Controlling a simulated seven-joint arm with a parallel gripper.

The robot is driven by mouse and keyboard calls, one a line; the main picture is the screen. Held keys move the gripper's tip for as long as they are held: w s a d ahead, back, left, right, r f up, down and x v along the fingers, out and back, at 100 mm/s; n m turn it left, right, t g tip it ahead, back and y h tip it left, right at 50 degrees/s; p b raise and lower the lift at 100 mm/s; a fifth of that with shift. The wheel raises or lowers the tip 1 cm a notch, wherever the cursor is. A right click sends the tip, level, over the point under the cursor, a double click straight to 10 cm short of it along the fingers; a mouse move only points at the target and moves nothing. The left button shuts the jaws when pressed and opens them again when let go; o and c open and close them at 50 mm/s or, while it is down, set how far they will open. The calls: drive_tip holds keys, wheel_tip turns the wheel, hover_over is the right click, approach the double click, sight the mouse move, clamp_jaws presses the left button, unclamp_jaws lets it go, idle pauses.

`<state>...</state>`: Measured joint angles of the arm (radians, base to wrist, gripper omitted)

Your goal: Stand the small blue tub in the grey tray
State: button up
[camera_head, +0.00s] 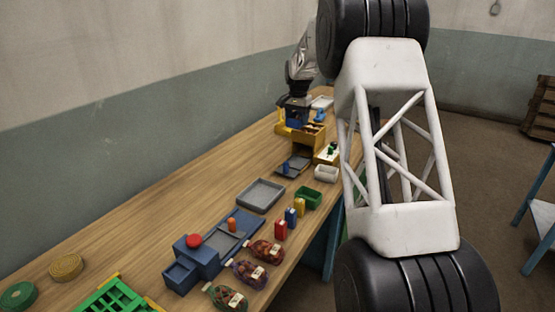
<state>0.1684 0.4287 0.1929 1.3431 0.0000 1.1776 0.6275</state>
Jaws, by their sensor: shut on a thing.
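My gripper (297,99) is small and dark at the far part of the bench, pointing down from my grey wrist. It is shut on what looks like the small blue tub (297,118), which shows just below the fingers, above or behind a yellow bin. The fingertips are too small to see clearly, and I cannot tell if the tub touches anything below. The grey tray (261,194) lies flat and empty in the middle of the bench, nearer to me than my gripper.
Bare wood lies left of the tray.

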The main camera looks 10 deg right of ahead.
drive_tip(key=s+a+f, duration=0.4)
drive_tip(key=s+a, duration=0.4)
drive_tip(key=a, duration=0.3)
hover_over(261, 197)
wheel_tip(261, 197, down, 4)
drive_tip(key=shift+f, duration=0.25)
drive_tip(key=shift+f, duration=0.1)
drive_tip(key=shift+f, duration=3)
drive_tip(key=shift+f, duration=1.9)
drive_tip(key=shift+f, duration=0.1)
